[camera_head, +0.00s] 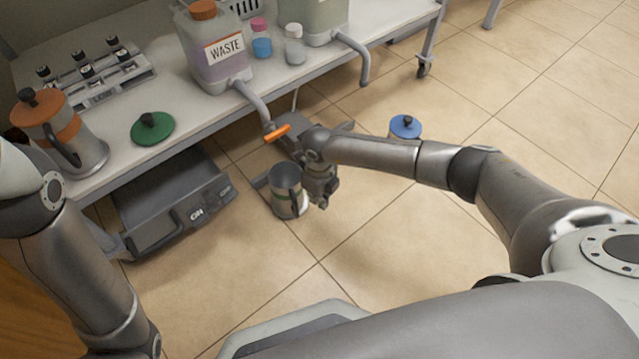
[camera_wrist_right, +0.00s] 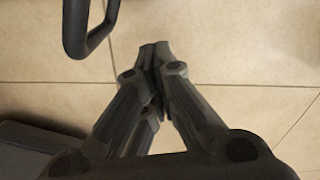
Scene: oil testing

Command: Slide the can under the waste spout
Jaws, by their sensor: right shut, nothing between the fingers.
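An open grey metal can (camera_head: 286,203) stands upright on the floor, in front of the bench. The waste jug (camera_head: 212,68) on the bench has a grey waste spout (camera_head: 252,97) that hangs over the bench edge and has an orange lever. In the head view the can appears below the spout; whether it is directly under cannot be told. My right gripper (camera_head: 322,203) is down beside the can on its right side. In the right wrist view the gripper (camera_wrist_right: 155,48) is shut and empty, with a black handle (camera_wrist_right: 85,30) ahead at upper left. My left gripper is out of view.
A grey machine (camera_head: 175,205) stands under the bench to the left of the can. A blue-lidded can (camera_head: 405,128) is on the floor behind my right forearm. An orange-lidded can (camera_head: 65,138) and green lid (camera_head: 152,129) are on the bench. Floor in front is clear.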

